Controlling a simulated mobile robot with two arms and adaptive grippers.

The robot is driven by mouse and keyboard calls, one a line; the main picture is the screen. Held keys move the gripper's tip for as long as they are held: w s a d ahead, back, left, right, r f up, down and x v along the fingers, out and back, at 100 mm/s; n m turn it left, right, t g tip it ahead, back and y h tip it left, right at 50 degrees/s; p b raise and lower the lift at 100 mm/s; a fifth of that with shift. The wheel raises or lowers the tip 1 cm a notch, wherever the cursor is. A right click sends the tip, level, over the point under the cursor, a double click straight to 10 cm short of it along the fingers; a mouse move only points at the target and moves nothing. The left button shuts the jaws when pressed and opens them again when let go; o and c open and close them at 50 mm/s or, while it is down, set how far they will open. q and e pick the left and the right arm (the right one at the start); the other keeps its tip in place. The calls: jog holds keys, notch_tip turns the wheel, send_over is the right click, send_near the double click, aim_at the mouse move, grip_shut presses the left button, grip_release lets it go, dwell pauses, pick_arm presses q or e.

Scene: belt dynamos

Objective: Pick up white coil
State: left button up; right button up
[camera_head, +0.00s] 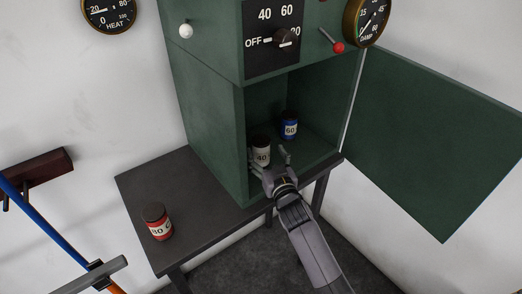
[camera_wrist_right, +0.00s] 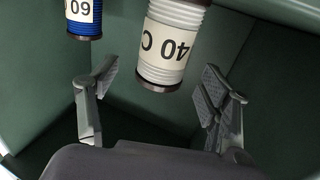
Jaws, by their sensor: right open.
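The white coil (camera_head: 262,151), marked 40, stands upright inside the open green cabinet, near its left wall. My right gripper (camera_head: 271,165) is open at the cabinet opening, its fingers just in front of the white coil. In the right wrist view the white coil (camera_wrist_right: 171,44) shows between and beyond the two spread fingers of the gripper (camera_wrist_right: 162,90), and I see no contact. My left gripper is not in view.
A blue coil (camera_head: 290,126) marked 60 stands farther back right in the cabinet. The cabinet door (camera_head: 440,140) hangs open to the right. A red coil (camera_head: 157,222) stands on the dark table (camera_head: 200,235). A blue-handled tool (camera_head: 45,228) leans at left.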

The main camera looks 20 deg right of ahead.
aim_at(264, 151)
jog(key=w, duration=0.2)
jog(key=w+p, duration=0.1)
jog(key=w, duration=0.1)
jog(key=shift+w+a, duration=0.2)
jog(key=shift+w, duration=0.05)
jog(key=shift+c, duration=0.4)
jog(key=c, duration=1.5)
jog(key=shift+r, duration=0.15)
jog(key=shift+c, duration=0.3)
